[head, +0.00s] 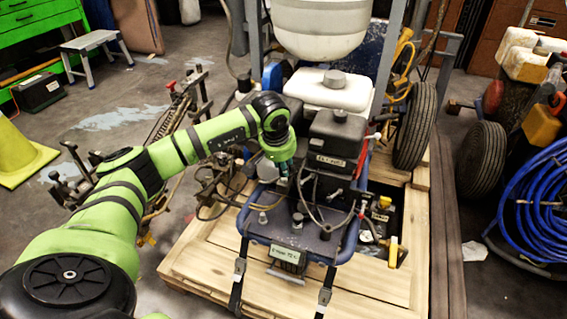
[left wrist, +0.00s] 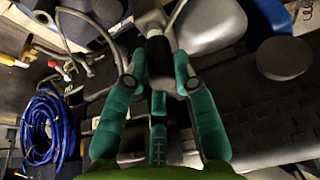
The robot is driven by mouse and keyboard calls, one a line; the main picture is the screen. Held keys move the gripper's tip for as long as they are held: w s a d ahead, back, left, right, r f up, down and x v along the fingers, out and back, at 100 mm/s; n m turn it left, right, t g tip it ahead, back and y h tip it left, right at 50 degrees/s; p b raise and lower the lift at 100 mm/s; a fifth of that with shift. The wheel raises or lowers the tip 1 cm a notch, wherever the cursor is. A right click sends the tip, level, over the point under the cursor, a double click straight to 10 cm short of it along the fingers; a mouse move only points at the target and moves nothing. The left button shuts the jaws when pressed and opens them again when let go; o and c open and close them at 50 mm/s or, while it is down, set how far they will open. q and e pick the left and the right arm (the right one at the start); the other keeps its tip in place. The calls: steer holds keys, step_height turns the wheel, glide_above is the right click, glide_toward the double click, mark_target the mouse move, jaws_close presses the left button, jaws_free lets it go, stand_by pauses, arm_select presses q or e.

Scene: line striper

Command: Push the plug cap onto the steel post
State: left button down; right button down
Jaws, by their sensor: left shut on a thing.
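My left gripper (head: 284,172) reaches down over the front deck of the line striper (head: 285,232), beside the black engine box. In the left wrist view its teal fingers (left wrist: 160,68) are shut on a dark cylindrical piece, which looks like the plug cap (left wrist: 158,58). In the head view the cap is too small and too covered by the fingers to make out. A short upright post (head: 297,219) stands on the deck just below the gripper; I cannot tell for sure that it is the steel post. Whether the cap touches a post is unclear. My right gripper is not in view.
Dark cables (head: 312,205) loop over the deck close to the gripper. The black engine box (head: 334,138) and white tank (head: 330,92) stand behind. The machine rests on a wooden pallet (head: 200,262). A blue hose coil (head: 545,205) lies at the right.

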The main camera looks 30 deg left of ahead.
arm_select(q)
steer(key=shift+a+r, duration=0.1)
steer(key=shift+r, duration=0.4)
steer(key=shift+r+p, duration=1.75)
steer(key=shift+r, duration=0.2)
